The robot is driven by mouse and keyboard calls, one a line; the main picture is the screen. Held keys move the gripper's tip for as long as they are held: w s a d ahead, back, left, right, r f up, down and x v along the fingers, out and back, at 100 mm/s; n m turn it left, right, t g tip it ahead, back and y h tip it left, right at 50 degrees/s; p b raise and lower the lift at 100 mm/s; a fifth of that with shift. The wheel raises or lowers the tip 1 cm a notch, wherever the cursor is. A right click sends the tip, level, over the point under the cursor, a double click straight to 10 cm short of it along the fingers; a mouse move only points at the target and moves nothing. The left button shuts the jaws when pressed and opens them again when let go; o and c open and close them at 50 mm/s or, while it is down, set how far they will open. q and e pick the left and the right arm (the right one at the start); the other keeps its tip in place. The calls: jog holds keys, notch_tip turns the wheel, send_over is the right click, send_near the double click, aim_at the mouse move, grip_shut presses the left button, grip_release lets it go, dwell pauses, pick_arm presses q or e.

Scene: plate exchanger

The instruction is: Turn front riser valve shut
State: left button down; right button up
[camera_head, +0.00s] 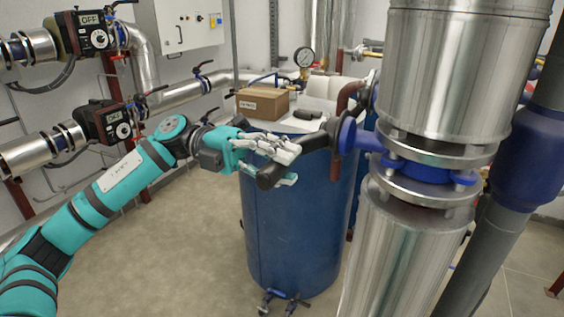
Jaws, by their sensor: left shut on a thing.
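The front riser valve (428,171) is a blue body clamped between steel flanges on the large silver-clad riser at the right. A blue stem (362,140) comes out of it to the left and carries a black lever handle (318,138). The handle points left and toward me, out from the pipe. My left gripper (287,164), on a teal arm from the left, is shut on the handle's outer part. The fingers hide part of the handle; its dark end shows below them. My right gripper is not in view.
A blue drum (300,235) stands just behind and below the handle. A cardboard box (262,103) and a dark object (308,114) lie above it. A dark grey pipe (487,255) runs at the right. Actuators (97,35) sit on pipes at the left. Floor is clear at lower left.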

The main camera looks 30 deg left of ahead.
pick_arm(q)
jog(key=shift+w+r+n, duration=0.1)
jog(key=shift+r+n, duration=0.2)
jog(key=shift+r, duration=0.2)
jog(key=shift+a, duration=0.1)
jog(key=c, duration=1)
grip_release()
jog(key=shift+o, duration=0.2)
jog(key=shift+f, duration=0.15)
jog(key=shift+a, duration=0.15)
jog(key=a, duration=1.1)
jog(key=shift+a, duration=0.4)
